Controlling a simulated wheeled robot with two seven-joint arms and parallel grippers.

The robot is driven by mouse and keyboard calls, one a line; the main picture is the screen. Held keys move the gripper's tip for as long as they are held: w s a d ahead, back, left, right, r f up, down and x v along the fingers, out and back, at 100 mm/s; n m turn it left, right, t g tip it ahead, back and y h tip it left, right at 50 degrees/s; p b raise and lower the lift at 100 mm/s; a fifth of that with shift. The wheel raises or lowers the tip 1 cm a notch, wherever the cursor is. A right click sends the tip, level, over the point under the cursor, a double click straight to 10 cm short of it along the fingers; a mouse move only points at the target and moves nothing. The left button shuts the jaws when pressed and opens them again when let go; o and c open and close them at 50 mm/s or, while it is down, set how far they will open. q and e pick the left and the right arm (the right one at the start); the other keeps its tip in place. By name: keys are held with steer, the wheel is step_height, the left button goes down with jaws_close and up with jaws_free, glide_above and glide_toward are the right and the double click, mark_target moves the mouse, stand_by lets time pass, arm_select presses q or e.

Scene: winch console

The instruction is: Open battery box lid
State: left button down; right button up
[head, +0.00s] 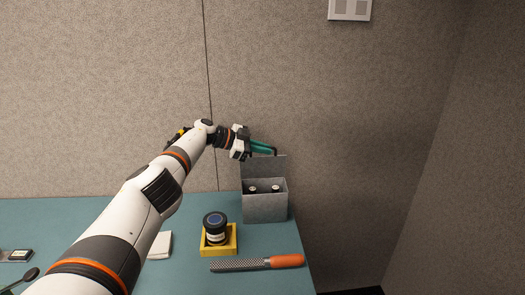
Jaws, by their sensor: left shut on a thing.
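The battery box (265,208) is a grey metal box standing on the right end of the teal table. Its lid (266,168) is raised and stands up at the back of the box. Two round dark-and-white battery ends (264,188) show inside the open top. My left gripper (268,149) reaches in from the left, its teal fingers at the lid's top edge. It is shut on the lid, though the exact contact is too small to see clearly. My right gripper is not in view.
In front of the box, a dark jar (215,226) stands in a yellow tray (232,243). An orange-handled rasp (257,263) lies near the table's front right. A white pad (160,245) lies beside my arm. A wall stands close behind the table (195,215).

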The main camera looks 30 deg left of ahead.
arm_select(q)
steer(key=shift+a+f, duration=0.1)
steer(key=shift+f, duration=0.1)
steer(key=c, duration=1.8)
jaws_free()
steer(key=shift+w, duration=0.1)
steer(key=shift+s+a+r, duration=0.2)
steer(key=shift+s+a, duration=0.05)
steer(key=shift+s, duration=0.05)
steer(key=v, duration=1.1)
steer(key=shift+b, duration=0.35)
steer(key=shift+s+a, duration=0.1)
steer(key=shift+f, duration=0.1)
